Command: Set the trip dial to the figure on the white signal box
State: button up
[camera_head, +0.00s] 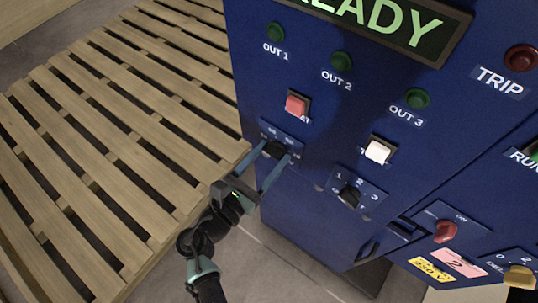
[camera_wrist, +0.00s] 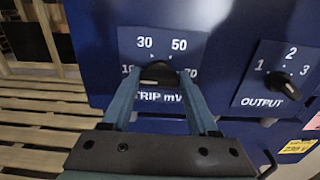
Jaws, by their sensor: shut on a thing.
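The trip dial is a black knob (camera_head: 274,149) on the lower left of the blue cabinet's face. In the wrist view the dial (camera_wrist: 159,72) sits on a plate marked 10, 30, 50 and 70, with "TRIP mV" below. My gripper (camera_head: 278,151) is at the dial, with one blue finger on each side of it, shut on it. The fingers also show in the wrist view (camera_wrist: 158,88). Which figure the dial points at is not clear. I cannot make out a white signal box in either view.
The blue cabinet (camera_head: 290,215) carries a READY display (camera_head: 385,25), a red button (camera_head: 297,104), a white button (camera_head: 378,150) and an output dial (camera_head: 349,195) close right of my gripper. A red knob (camera_head: 445,231) is farther right. Wooden slats (camera_head: 100,150) lie at left.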

jog(key=m+b, duration=0.2)
jog(key=m, duration=0.1)
jog(key=m+b, duration=0.2)
jog(key=m, duration=0.1)
jog(key=shift+f+m, duration=0.2)
jog(key=shift+m, duration=0.1)
jog(key=m+b, duration=0.3)
jog(key=m, duration=0.1)
jog(key=shift+r+m, duration=0.1)
jog(key=shift+m, duration=0.3)
jog(key=o, duration=1.4)
jog(key=shift+r, duration=0.1)
jog(key=shift+s, duration=0.1)
jog(key=b+v, duration=0.1)
jog(key=v, duration=1.2)
jog(key=shift+b, duration=0.35)
